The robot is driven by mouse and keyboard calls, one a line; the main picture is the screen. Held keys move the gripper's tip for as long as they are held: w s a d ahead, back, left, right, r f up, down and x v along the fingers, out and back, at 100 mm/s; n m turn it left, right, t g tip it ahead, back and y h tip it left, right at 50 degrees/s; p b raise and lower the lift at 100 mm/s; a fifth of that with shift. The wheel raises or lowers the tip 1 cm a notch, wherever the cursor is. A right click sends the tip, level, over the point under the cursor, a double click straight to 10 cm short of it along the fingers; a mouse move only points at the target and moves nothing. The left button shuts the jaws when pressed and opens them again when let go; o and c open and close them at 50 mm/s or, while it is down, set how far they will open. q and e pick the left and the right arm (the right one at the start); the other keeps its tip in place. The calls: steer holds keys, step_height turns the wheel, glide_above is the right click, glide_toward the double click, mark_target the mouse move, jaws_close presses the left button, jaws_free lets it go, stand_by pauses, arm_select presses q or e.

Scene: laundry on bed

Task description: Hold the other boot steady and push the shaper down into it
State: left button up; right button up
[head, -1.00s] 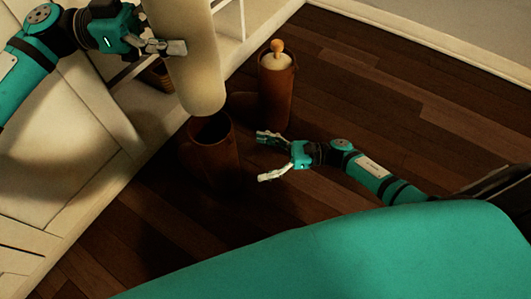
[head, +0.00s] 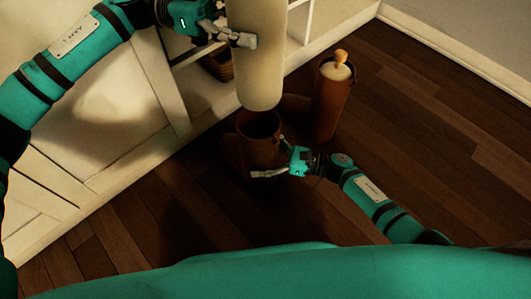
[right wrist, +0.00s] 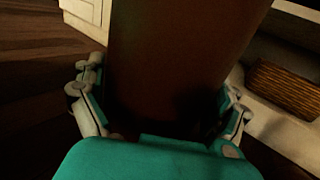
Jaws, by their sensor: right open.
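The cream, cylindrical shaper (head: 258,75) hangs upright in my left gripper (head: 240,40), which is shut on it. Its lower end is just above the open top of the empty-looking brown boot (head: 248,155), nearly in line with it. The boot stands upright on the floor. My right gripper (head: 272,158) is open at the boot's near right side. In the right wrist view the boot shaft (right wrist: 175,60) stands between the two spread fingers; contact cannot be told. The other brown boot (head: 330,108) stands behind to the right, with a knobbed shaper (head: 339,68) inside.
A white cabinet (head: 110,110) with open shelves runs along the left and back, close to the boots. A woven basket (head: 218,65) sits on its low shelf. The dark wooden floor (head: 430,140) is clear to the right.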

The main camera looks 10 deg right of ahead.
mark_target(256, 66)
steer(key=shift+c, duration=0.4)
steer(key=c, duration=1.2)
arm_select(q)
steer(key=shift+f, duration=4.5)
steer(key=o, duration=1.1)
step_height(256, 66, up, 10)
